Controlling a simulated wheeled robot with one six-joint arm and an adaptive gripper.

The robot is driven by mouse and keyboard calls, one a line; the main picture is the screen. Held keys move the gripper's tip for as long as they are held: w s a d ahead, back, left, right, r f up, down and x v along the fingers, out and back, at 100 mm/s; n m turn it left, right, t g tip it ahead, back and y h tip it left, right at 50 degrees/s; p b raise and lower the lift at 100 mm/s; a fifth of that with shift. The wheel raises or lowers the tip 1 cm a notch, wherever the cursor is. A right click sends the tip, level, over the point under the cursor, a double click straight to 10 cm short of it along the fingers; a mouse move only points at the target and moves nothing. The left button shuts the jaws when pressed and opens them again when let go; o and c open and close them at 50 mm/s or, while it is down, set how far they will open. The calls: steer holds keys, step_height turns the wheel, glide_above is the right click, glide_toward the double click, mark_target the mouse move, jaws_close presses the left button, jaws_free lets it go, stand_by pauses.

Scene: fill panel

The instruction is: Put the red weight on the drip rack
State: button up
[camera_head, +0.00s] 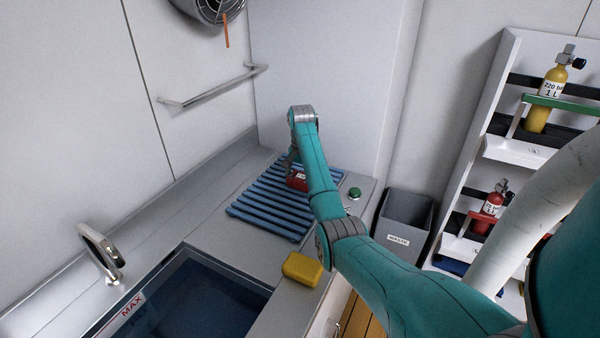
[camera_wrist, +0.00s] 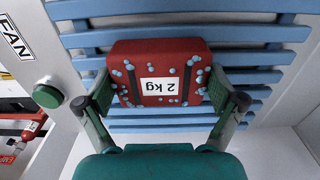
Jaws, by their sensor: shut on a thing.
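The red weight (camera_wrist: 160,58) has a white label reading "2 kg", upside down in the wrist view, and blue droplets on its face. My gripper (camera_wrist: 160,98) is shut on it, one finger at each side. The drip rack (camera_wrist: 215,34) is a set of blue slats behind the weight in the wrist view. In the head view the weight (camera_head: 296,182) shows over the slats of the drip rack (camera_head: 262,213), partly hidden by my arm. I cannot tell whether it touches the slats.
A water-filled sink (camera_head: 190,300) with a tap (camera_head: 100,250) is at the lower left. A yellow sponge-like block (camera_head: 303,269) lies on the counter. A green button (camera_head: 354,193) is right of the rack. A grey waste bin (camera_head: 402,222) and a bottle shelf (camera_head: 500,150) stand farther right.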

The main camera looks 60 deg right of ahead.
steer(key=shift+r, duration=0.15)
steer(key=o, duration=1.5)
steer(key=shift+f, duration=0.2)
steer(key=shift+c, duration=0.2)
steer(key=shift+r, duration=0.15)
